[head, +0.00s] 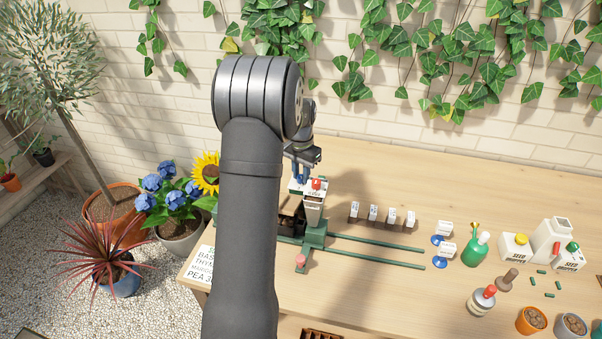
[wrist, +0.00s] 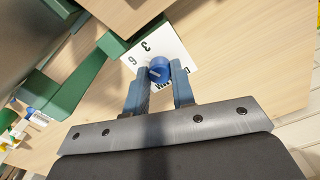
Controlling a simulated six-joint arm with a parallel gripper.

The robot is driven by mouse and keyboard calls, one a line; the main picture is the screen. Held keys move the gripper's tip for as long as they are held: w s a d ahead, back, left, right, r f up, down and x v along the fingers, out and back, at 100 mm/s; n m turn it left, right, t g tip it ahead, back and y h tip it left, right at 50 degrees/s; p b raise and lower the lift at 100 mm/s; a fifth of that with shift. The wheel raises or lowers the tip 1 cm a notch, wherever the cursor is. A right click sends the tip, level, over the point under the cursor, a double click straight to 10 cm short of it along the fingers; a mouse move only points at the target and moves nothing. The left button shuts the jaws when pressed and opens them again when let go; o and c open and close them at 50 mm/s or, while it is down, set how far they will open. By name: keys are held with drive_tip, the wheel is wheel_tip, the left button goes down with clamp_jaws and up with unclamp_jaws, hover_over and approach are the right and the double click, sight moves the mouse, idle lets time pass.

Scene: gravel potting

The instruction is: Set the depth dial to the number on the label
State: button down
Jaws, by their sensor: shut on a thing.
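The depth dial is a blue knob (wrist: 158,72) on a white plate (wrist: 172,42) in the wrist view. The plate carries black numerals, a 3 and one that reads as 6 or 9 from this angle, and part of a word. My gripper (wrist: 158,76) is shut on the knob, with one blue finger on each side. The knob's pointer setting is not clear.
Two green rails (head: 385,248) run right from the machine. Several small labelled packets (head: 373,213) stand behind them.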

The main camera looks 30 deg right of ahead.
sight(301, 176)
drive_tip(key=shift+n, duration=2)
drive_tip(key=c, duration=1.2)
unclamp_jaws()
wheel_tip(301, 176, up, 17)
drive_tip(key=shift+r, duration=0.2)
